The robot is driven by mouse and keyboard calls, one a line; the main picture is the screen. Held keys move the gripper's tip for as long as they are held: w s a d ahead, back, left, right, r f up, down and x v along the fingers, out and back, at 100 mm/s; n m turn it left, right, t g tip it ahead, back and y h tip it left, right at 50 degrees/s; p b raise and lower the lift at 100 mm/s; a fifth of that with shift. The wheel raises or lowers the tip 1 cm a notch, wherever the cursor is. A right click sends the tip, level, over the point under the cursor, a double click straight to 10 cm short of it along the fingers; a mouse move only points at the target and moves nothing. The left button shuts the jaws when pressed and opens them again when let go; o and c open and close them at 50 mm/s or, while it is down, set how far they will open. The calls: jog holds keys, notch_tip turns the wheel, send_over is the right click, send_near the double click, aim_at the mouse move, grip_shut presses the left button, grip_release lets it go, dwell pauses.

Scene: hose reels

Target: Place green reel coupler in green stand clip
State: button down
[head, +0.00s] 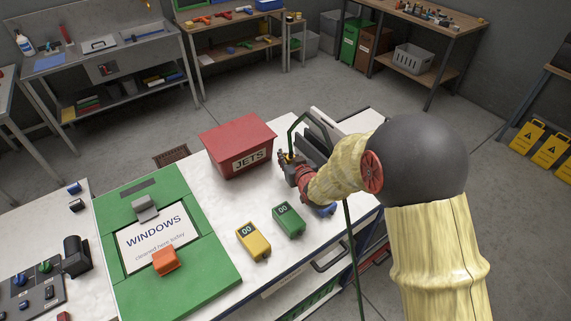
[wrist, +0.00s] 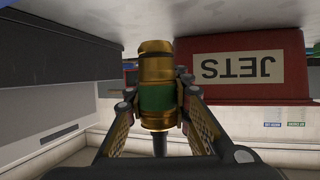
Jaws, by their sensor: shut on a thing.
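The green reel coupler (wrist: 157,85) is a brass fitting with a green band. It stands roughly along the picture's vertical in the wrist view, with a dark stem below it. My gripper (wrist: 157,103) is shut on its green band. In the head view my gripper (head: 289,158) is over the back right of the white bench, right of the red JETS box; the coupler is small and partly hidden there. A thin green hose (head: 354,250) runs down past my arm. I cannot make out the green stand clip in either view.
The red JETS box (head: 238,147) stands close by and also shows upside down in the wrist view (wrist: 242,66). A green counter unit (head: 125,217) reading OO and a yellow one (head: 252,241) are in front. A green WINDOWS board (head: 205,275) lies left. Dark panels (head: 318,138) stand behind my gripper.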

jog(key=shift+w+a+f, duration=0.1)
jog(key=shift+a+f, duration=0.05)
jog(key=shift+f, duration=1.55)
jog(key=shift+f+b, duration=0.15)
jog(key=shift+b, duration=0.2)
jog(key=c, duration=1.6)
grip_release()
jog(key=p+v, duration=0.1)
jog(key=v, duration=1.1)
